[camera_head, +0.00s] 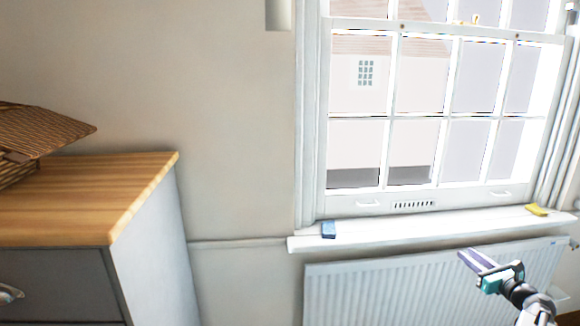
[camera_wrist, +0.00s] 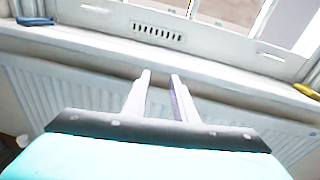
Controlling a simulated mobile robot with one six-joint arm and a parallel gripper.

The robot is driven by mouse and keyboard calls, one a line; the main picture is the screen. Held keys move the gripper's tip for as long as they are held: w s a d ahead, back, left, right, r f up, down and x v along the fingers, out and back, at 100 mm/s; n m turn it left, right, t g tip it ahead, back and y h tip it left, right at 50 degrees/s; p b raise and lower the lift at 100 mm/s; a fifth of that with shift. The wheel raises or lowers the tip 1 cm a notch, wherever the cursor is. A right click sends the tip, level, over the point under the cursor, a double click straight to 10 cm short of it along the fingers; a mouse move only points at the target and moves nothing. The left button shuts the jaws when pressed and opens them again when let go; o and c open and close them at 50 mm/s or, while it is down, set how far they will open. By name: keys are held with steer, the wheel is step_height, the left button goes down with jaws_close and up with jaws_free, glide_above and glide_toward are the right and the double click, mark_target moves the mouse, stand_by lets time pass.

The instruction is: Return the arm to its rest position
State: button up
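My gripper (camera_head: 470,260) is at the lower right of the head view, in front of the radiator and below the window sill. In the wrist view its two pale fingers (camera_wrist: 160,76) stand apart with nothing between them. My arm reaches in from the bottom right corner of the head view, and most of it is out of sight.
A white radiator (camera_head: 370,290) is under the window sill (camera_head: 420,231). A blue block (camera_head: 329,229) lies at the sill's left end and a yellow object (camera_head: 536,210) at its right. A wooden-topped cabinet (camera_head: 110,190) with a wicker basket (camera_head: 45,130) stands left.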

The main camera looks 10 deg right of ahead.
steer(key=w+a+f+n+g+y, duration=0.2)
steer(key=w+a+f+n+y, duration=0.15)
steer(key=a+f, duration=0.7)
steer(key=s+a+f+n+g+y, duration=0.15)
steer(key=a+f+n+g, duration=0.35)
steer(key=a+f, duration=0.8)
steer(key=s+a+f+n+g+y, duration=0.1)
steer(key=s+a+f+n+g, duration=0.25)
steer(key=a+f+n, duration=0.9)
steer(key=s+a+f+n+g+h, duration=0.1)
steer(key=s+a+f+n+g, duration=0.15)
steer(key=s+a+f, duration=0.4)
steer(key=s+a+f+n+g, duration=0.1)
steer(key=s+a+f+g, duration=0.25)
steer(key=s+a, duration=0.6)
steer(key=s+a+f+n+g+h, duration=0.1)
steer(key=s+f+n+g+h, duration=0.1)
steer(key=s+n, duration=0.3)
steer(key=s+a+f+n+g+h, duration=0.2)
steer(key=s+n+g+h, duration=0.1)
steer(key=s, duration=0.8)
steer(key=shift+s+f+n+g, duration=0.35)
steer(key=shift+n+g, duration=0.1)
steer(key=shift+n, duration=0.8)
